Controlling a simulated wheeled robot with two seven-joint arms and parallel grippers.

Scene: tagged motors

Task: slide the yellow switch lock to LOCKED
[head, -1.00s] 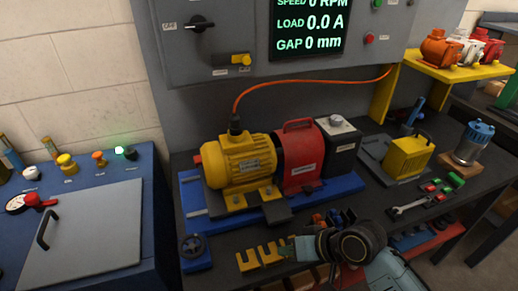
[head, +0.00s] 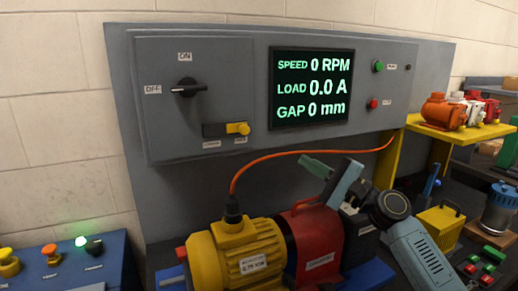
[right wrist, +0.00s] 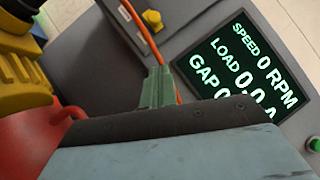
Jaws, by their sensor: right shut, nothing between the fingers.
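The yellow switch lock (head: 238,128) sits at the right end of its dark slot on the grey control box. Two small labels under the slot are too small to read. Above it, the black rotary switch (head: 188,88) has its handle pointing toward the OFF label. My right gripper (head: 312,166) is shut and empty, in front of the panel, below and right of the lock and apart from it in the picture. Its green fingertips (right wrist: 157,86) show in the right wrist view, with the small yellow lock (right wrist: 152,17) beyond them. My left gripper is out of view.
The yellow motor (head: 235,255) and red guarded unit (head: 312,240) stand below the panel. An orange cable (head: 270,160) arches from the motor past my right gripper. The display (head: 312,88) reads 0 RPM. A yellow shelf (head: 460,130) with motors is at right.

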